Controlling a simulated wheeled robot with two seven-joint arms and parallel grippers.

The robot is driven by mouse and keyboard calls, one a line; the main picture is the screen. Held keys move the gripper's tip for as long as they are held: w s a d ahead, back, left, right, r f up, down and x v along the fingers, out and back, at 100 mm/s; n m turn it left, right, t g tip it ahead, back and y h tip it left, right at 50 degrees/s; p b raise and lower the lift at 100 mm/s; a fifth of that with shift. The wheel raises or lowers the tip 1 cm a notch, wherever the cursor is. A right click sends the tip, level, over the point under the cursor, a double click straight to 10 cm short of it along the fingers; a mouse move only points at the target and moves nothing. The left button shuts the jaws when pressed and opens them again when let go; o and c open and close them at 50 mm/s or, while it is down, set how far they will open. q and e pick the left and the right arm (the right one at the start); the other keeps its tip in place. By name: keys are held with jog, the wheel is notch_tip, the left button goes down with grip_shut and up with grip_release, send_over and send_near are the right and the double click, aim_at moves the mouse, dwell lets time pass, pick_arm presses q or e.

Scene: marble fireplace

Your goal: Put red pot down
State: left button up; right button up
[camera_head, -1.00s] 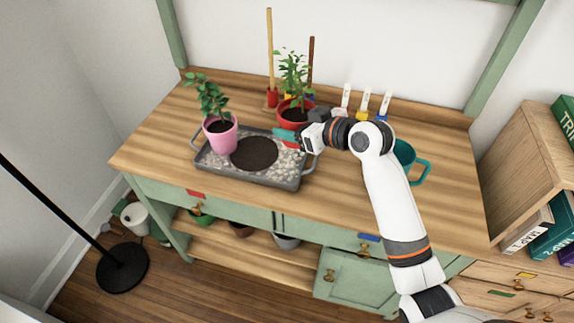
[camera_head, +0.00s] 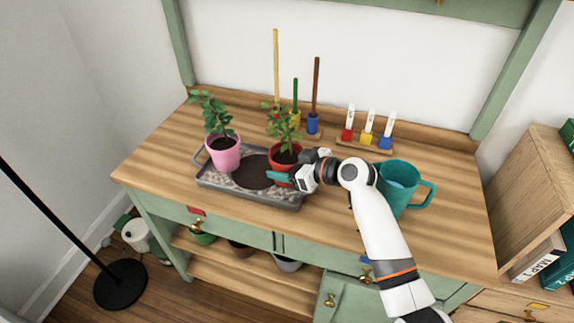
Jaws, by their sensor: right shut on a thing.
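The red pot (camera_head: 283,160) with a leafy plant is over the right part of the grey tray (camera_head: 240,194), in front of the dark soil patch's right side. My right gripper (camera_head: 290,176) is shut on the red pot at its front right; one teal fingertip shows against the pot. Whether the pot's base touches the tray's pebbles I cannot tell. The pink pot (camera_head: 224,155) with a plant stands upright on the tray's left part. The dark soil patch (camera_head: 252,172) lies between the two pots. My left gripper is not in view.
A teal watering can (camera_head: 400,186) stands right of my right arm. Tools stand upright in a coloured holder (camera_head: 312,125) at the back. A rack of labelled markers (camera_head: 368,138) is to its right. The wooden tabletop (camera_head: 150,165) is clear at the left.

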jog(key=shift+f, duration=0.15)
jog(key=o, duration=1.2)
jog(key=shift+s+d+r, duration=0.15)
jog(key=shift+d+r, duration=0.05)
jog(key=shift+d, duration=0.1)
jog(key=v, duration=0.7)
jog(key=shift+a, duration=0.1)
